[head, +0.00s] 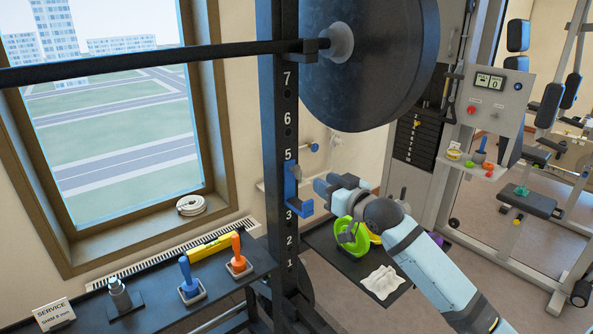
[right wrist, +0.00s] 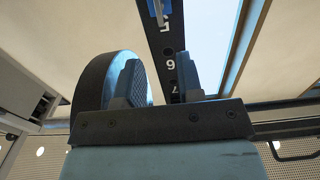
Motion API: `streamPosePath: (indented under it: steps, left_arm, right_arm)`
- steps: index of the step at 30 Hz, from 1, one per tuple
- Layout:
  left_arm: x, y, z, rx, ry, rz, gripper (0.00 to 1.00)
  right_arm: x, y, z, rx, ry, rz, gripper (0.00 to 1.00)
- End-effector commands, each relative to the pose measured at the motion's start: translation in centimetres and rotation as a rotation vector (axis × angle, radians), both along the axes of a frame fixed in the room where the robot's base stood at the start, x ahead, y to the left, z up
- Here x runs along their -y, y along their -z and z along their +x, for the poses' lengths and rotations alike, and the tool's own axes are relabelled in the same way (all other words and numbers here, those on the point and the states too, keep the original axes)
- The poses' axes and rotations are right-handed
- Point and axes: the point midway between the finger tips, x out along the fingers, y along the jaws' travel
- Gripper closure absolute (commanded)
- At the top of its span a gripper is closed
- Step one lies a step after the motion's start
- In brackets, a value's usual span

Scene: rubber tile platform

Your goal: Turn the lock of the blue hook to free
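The blue hook (head: 291,188) is fixed on the dark rack upright, near the number 4 position, with its blue foot jutting out just above the 3. A small grey piece at its top may be the lock; its setting is too small to tell. My right gripper (head: 321,187) is just to the right of the hook, apart from it as far as I can tell. In the right wrist view its two fingers (right wrist: 162,85) are spread with nothing between them. A small blue part at the top edge there may be the hook. My left gripper is out of view.
A barbell (head: 150,62) with a large black plate (head: 370,60) crosses above the hook. A dark shelf (head: 150,312) at the lower left bears blue and orange handles.

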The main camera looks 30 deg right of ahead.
Motion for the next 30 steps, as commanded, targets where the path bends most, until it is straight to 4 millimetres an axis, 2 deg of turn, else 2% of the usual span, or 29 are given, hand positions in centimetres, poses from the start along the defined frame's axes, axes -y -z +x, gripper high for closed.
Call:
streamPosePath:
  steps: [9,15,21,29,30]
  left_arm:
    - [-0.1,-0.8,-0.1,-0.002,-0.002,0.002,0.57]
    - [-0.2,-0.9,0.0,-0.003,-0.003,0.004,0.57]
    - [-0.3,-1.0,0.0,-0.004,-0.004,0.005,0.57]
    - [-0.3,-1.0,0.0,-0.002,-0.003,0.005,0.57]
    - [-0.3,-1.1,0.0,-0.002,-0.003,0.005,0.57]
  right_arm:
    - [-0.6,-0.3,6.9,0.002,0.001,-0.001,0.66]
    - [-0.8,-0.1,10.1,-0.001,0.001,0.000,0.66]
    - [-0.9,0.0,11.5,0.000,0.000,-0.002,0.66]
    - [-1.0,0.1,11.6,-0.001,0.000,-0.002,0.66]
    - [-1.0,0.1,11.6,-0.001,0.000,-0.002,0.68]
